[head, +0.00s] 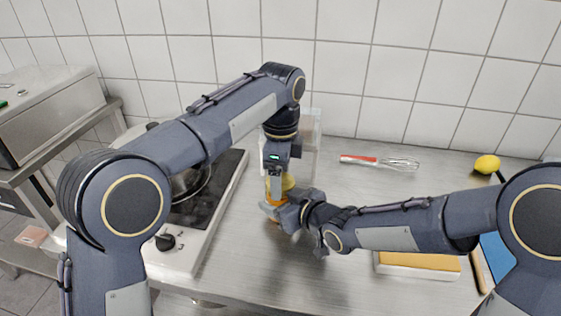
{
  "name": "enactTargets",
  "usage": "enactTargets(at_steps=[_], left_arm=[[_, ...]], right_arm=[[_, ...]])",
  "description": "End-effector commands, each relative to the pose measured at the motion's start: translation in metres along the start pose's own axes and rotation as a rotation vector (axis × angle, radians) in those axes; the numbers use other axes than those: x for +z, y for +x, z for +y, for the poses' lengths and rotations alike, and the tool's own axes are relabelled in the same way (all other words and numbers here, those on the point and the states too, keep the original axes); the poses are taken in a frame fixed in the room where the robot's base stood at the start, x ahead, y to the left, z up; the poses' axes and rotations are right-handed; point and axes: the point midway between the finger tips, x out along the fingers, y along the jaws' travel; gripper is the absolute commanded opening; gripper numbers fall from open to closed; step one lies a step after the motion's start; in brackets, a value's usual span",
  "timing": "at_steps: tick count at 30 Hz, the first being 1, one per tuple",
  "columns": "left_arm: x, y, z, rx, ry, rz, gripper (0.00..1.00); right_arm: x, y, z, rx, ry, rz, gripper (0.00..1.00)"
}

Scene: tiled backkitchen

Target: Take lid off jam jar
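The jam jar (289,182) stands on the metal counter near the middle of the head view. Only yellow-orange bits of it show between my grippers, and its lid cannot be clearly told apart. My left gripper (276,184) points straight down at the jar's top, with a finger in front of the yellow part. My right gripper (274,209) reaches in from the right, level with the jar's lower part, with its fingers around or against it. The grippers are very close together and hide most of the jar. Whether their fingers are closed on it is too small to tell.
A clear container (309,146) stands behind the jar. A hob (212,215) with a pot (188,182) is at left. A red-handled whisk (380,162) and a lemon (487,164) lie behind my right arm. A yellow-topped block (420,263) and blue board (496,259) lie in front.

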Motion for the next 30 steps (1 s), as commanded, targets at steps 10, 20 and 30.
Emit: enactTargets(at_steps=[10,20,30], left_arm=[[0.0002,0.0042,0.0001,0.0,-0.001,0.001,0.74],[0.0001,0.004,0.0001,0.0,0.0,0.001,0.31],[0.0,0.004,0.0001,0.0,0.0,0.001,0.78]], right_arm=[[-0.0002,0.0,0.0,0.0,0.0,0.001,0.0],[-0.0002,0.0,0.0,0.0,0.0,0.001,0.0],[-0.0002,0.0,0.0,0.0,0.0,0.001,0.0]])
